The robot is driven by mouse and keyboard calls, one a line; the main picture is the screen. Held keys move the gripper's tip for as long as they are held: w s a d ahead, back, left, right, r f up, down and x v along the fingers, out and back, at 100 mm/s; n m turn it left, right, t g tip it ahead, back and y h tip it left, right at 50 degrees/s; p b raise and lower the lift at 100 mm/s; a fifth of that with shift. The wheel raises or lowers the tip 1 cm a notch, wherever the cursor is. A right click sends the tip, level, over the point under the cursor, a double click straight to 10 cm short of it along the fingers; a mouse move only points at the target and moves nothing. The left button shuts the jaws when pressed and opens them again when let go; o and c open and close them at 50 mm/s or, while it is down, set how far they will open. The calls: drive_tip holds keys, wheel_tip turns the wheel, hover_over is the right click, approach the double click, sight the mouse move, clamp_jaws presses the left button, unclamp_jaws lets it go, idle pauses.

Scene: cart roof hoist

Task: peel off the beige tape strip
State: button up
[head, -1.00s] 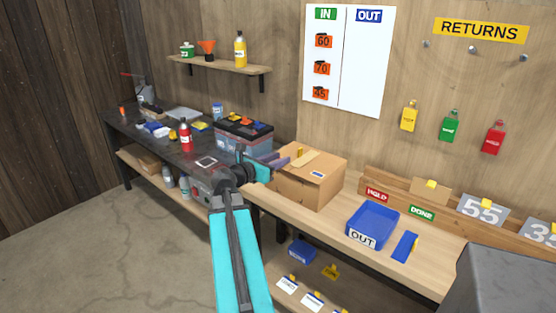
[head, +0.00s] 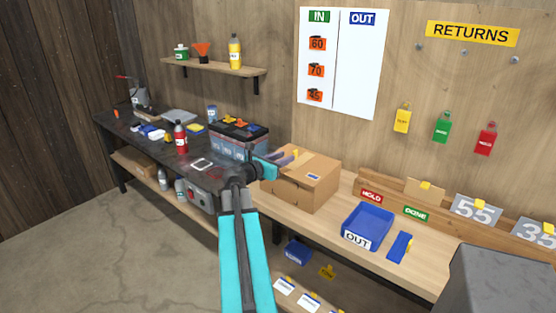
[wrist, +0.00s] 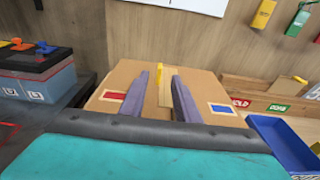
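The cardboard box (head: 297,188) stands on the wooden bench. In the wrist view the beige tape strip (wrist: 165,92) runs along the middle of the box top (wrist: 205,92), with an upright yellow tab (wrist: 159,72) at its far part. My gripper (wrist: 159,72) is open and empty, its two purple fingers either side of the strip and tab. In the head view my gripper (head: 284,160) reaches over the left part of the box top and largely hides the strip. Whether the fingers touch the box I cannot tell.
A wooden rail (head: 440,206) with cards runs along the back. A grey block (head: 500,280) fills the lower right.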

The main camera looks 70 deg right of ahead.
sight(295, 153)
drive_tip(key=shift+p+x, duration=0.6)
drive_tip(key=shift+x, duration=3.35)
drive_tip(key=c, duration=0.7)
clamp_jaws()
